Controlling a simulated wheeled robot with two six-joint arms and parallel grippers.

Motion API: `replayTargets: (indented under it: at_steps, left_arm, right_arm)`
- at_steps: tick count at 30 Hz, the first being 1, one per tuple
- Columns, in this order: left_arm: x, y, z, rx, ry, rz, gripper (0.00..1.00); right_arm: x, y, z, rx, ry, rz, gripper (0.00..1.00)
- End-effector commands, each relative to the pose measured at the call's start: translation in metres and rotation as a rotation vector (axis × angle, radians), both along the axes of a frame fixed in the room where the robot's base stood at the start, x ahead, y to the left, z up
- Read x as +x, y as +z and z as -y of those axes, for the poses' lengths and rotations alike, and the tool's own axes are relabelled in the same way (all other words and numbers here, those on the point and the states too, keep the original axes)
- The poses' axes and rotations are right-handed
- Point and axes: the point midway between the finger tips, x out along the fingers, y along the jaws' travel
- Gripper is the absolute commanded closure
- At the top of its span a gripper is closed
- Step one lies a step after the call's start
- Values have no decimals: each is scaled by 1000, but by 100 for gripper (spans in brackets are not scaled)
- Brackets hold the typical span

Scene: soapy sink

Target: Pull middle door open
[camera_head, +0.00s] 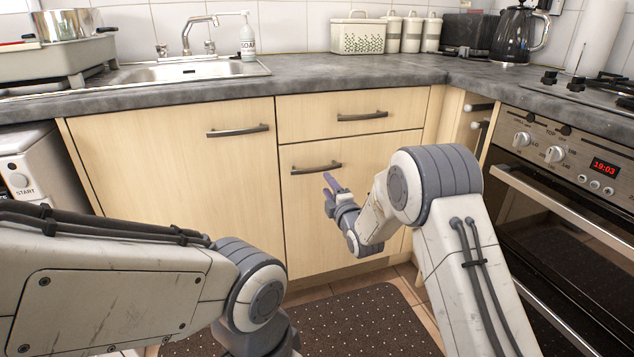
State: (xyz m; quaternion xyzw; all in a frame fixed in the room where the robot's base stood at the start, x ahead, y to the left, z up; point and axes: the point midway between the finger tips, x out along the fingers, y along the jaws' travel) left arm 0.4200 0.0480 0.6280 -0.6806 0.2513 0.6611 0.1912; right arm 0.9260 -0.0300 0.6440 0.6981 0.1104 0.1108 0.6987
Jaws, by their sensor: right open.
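The cabinet under the counter has a wide light-wood door (180,175) at left with a dark bar handle (238,131). Right of it, below a drawer (350,115), is a narrower light-wood door (310,215) with a bar handle (316,168). Both doors look closed. My right gripper (331,187) is open, its purple-grey fingers just below the narrower door's handle in the picture; I see no hold on it. My right arm covers part of that door. My left arm bends down at the lower left, and its gripper is out of the frame.
An oven (570,200) with a long bar handle stands at right, near my right arm. A white appliance (32,165) is at left. A dark dotted mat (370,325) lies on the floor. The grey countertop (330,72) overhangs the cabinet, with a sink (185,70) at left.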

Motion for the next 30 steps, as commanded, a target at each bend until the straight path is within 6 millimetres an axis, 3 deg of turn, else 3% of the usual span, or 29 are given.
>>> replayTargets:
  at_steps: [18, 30]
  left_arm:
    - [0, -25, 0, 0, 0, 0, 50]
    - [0, -27, 0, 0, 0, 0, 50]
  right_arm:
    - [83, -1, -27, 1, 1, 1, 50]
    - [96, 1, -31, 1, 0, -1, 50]
